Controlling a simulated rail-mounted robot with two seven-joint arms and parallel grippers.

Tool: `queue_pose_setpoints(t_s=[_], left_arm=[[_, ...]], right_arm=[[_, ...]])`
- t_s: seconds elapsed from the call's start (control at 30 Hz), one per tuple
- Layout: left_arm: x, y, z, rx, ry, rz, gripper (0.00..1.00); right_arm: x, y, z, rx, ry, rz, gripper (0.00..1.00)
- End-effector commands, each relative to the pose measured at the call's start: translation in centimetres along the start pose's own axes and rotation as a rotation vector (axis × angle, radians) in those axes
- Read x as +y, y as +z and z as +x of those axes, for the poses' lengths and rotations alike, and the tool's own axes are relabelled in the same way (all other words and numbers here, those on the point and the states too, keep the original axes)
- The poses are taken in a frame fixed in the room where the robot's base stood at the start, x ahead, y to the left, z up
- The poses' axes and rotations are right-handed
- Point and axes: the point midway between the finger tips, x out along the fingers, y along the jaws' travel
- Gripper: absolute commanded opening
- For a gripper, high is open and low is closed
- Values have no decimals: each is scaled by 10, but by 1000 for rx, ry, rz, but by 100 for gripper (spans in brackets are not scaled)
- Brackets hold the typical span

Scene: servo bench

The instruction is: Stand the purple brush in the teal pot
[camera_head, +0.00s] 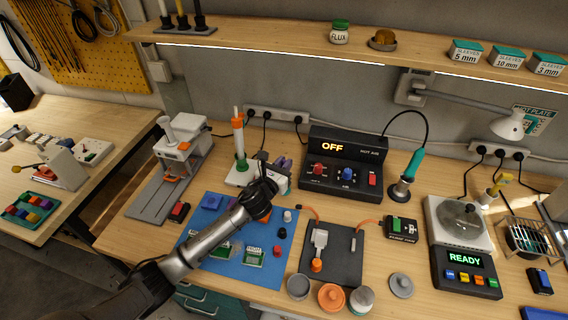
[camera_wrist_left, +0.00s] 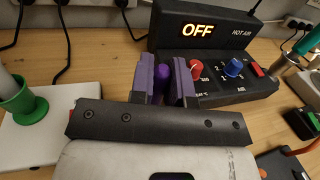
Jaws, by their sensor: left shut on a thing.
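My left gripper (camera_head: 279,172) is above the back of the bench, in front of the hot air unit. In the left wrist view its two purple-grey fingers (camera_wrist_left: 164,82) are shut on the purple brush (camera_wrist_left: 160,84), which shows as a short purple piece between them. The rest of the brush is hidden behind the gripper body. I cannot make out a pot that is surely the teal one. A green upright holder (camera_head: 242,164) with an orange and white tool stands on a white base just left of the gripper; it also shows in the left wrist view (camera_wrist_left: 22,101). My right gripper is out of view.
The hot air unit (camera_head: 341,185) reads OFF behind the gripper. A blue mat (camera_head: 224,264) with small parts lies in front.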

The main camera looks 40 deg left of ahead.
Motion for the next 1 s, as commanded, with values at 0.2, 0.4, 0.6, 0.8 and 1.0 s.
queue_pose_setpoints(t_s=[0.2,0.4,0.6,0.8,1.0], left_arm=[[0,0,0,1,0,1,0],[0,0,0,0,0,1,25],[0,0,0,0,0,1,44],[0,0,0,0,0,1,46],[0,0,-10,1,-1,1,46]], right_arm=[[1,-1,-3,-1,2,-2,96],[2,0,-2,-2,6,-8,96],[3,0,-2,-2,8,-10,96],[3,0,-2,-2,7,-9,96],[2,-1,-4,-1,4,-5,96]])
